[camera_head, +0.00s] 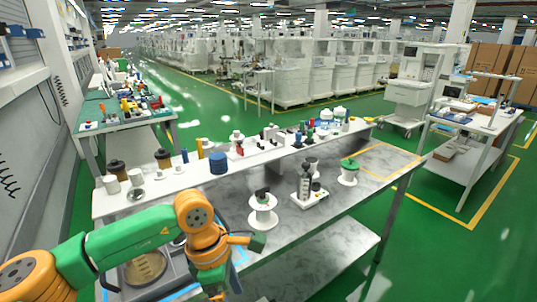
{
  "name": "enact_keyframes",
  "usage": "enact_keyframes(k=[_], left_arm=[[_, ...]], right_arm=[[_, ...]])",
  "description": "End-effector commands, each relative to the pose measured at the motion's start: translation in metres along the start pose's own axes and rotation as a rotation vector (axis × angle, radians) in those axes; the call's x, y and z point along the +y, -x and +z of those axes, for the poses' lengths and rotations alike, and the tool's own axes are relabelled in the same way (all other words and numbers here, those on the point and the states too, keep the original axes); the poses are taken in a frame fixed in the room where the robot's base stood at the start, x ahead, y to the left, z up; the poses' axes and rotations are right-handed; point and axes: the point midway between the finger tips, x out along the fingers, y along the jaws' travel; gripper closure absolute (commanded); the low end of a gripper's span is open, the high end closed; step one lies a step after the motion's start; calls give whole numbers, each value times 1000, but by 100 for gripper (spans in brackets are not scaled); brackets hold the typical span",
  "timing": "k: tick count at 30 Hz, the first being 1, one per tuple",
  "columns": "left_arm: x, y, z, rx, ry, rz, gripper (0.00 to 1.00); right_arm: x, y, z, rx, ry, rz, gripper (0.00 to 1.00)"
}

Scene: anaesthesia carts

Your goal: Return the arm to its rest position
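My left arm, green and orange, comes in from the lower left and reaches over the near-left part of the workbench. Its wrist and gripper (216,288) point down at the bottom of the picture, beside a tray holding a round tan item (145,268). The fingers are mostly hidden or cut off, so I cannot tell whether they are open or hold anything. My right arm and gripper are not in view.
The grey workbench (330,215) holds a white spool (263,212), a white-based fixture (308,190) and a green-topped spool (348,172). A white raised shelf (190,178) behind carries several small parts. A cart (470,150) stands at right. The bench's front right surface is clear.

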Motion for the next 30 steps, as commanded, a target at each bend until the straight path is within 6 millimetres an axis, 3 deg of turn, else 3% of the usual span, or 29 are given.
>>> enact_keyframes(k=[5, 10, 13, 15, 17, 19, 21, 23, 24, 26, 29, 30], left_arm=[[-12, -17, 42, -220, 100, -120, 15], [-16, -24, 106, -602, 364, -336, 15], [1, -19, 136, -875, 643, -502, 15], [30, -21, 141, -1082, 932, -631, 15], [67, -37, 124, -1265, 1281, -748, 15], [103, -77, 79, -1421, 1717, -840, 15], [117, -128, 26, -1504, 2108, -876, 15], [112, -174, -19, -1530, 2414, -872, 15], [102, -205, -47, 1529, -2603, 856, 15], [77, -249, -88, 1317, -2514, 705, 15], [15, -315, -146, 1006, -2353, 477, 15], [-16, -338, -166, 894, -2285, 393, 15]], right_arm=[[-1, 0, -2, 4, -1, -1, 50], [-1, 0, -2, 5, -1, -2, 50], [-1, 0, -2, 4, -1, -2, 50], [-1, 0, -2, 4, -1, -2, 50], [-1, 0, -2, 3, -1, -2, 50], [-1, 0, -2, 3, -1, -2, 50], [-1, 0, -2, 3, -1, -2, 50], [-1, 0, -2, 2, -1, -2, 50], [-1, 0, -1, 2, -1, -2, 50], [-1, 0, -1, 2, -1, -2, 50], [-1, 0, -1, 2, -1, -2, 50], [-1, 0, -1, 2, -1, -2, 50]])
